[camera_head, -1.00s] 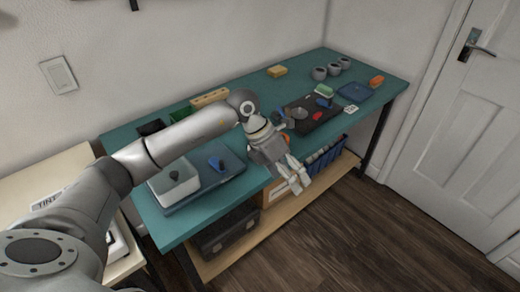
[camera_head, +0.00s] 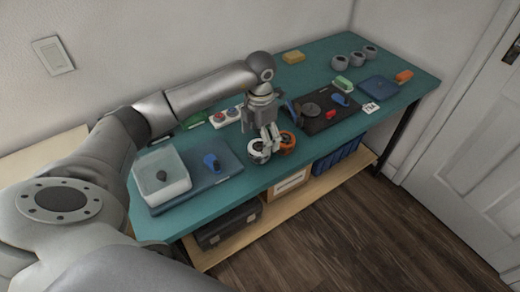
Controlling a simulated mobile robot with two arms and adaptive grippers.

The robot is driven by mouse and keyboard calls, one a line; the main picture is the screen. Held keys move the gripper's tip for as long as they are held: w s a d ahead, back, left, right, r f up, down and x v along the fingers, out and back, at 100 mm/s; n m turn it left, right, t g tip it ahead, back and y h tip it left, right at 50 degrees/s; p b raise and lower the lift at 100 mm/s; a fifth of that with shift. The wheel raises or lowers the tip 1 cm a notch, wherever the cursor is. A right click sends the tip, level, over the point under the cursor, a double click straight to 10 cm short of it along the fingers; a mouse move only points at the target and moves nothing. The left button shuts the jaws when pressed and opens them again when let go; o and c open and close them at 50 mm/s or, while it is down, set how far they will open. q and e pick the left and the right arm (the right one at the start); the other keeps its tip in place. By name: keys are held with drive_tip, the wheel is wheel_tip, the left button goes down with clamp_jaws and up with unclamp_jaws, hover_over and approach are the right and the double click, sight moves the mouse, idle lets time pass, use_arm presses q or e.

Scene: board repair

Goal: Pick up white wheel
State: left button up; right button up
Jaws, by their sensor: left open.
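The white wheel (camera_head: 256,156) rests on the teal table near its front edge, in the middle of the head view. An orange wheel (camera_head: 289,141) is close beside it on the right. My left gripper (camera_head: 268,141) points down over the table, open, with its fingers right by the white wheel and between it and the orange one. The fingers partly cover the white wheel; I cannot tell whether they touch it. My right gripper is not in view.
A clear bin (camera_head: 163,188) and a blue-handled item (camera_head: 212,162) sit on a blue tray (camera_head: 217,176) at left. A black board (camera_head: 318,125) with parts lies to the right. Several grey rolls (camera_head: 354,58) stand at the back right.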

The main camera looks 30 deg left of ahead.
sight(259, 147)
use_arm(q)
drive_tip(key=shift+f, duration=0.7)
wheel_tip(259, 147, down, 4)
drive_tip(key=shift+s+a+r+p, duration=0.15)
drive_tip(key=shift+r+p, duration=0.1)
drive_tip(key=shift+p, duration=0.25)
drive_tip(key=shift+f, duration=0.45)
drive_tip(key=c, duration=1.2)
drive_tip(key=shift+o, duration=0.2)
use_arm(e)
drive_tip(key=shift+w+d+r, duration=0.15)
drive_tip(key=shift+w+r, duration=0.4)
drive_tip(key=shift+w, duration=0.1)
use_arm(q)
drive_tip(key=shift+r, duration=0.1)
